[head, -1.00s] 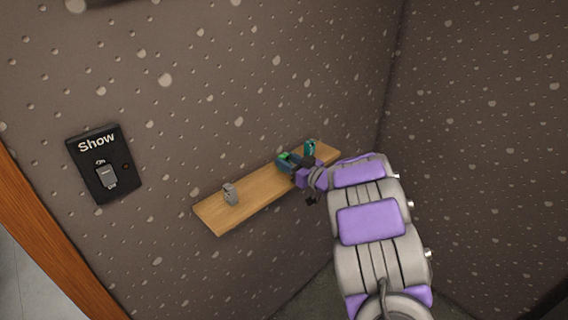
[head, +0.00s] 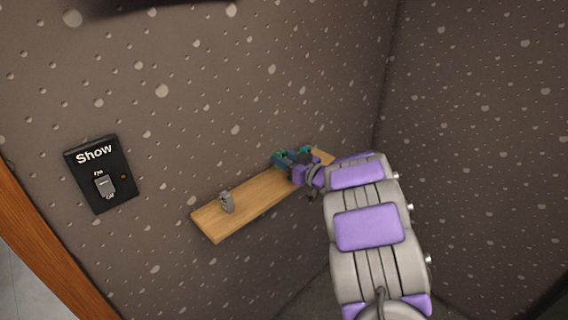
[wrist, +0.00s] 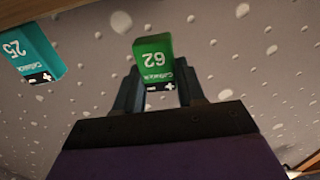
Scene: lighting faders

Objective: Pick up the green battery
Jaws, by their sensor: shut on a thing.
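The green battery (wrist: 153,60), marked 62, is between the fingers of my gripper (wrist: 158,88) in the wrist view. My gripper is shut on it. In the head view my gripper (head: 284,158) is at the far right part of the wooden shelf, and only a small bit of the green battery (head: 281,154) shows. I cannot tell from the head view whether the battery still touches the shelf.
A teal battery (wrist: 30,52), marked 25, stands beside the green one; it shows in the head view (head: 306,150) too. A grey object (head: 227,202) stands on the left part of the wooden shelf (head: 215,224). A black "Show" switch (head: 103,172) is on the wall.

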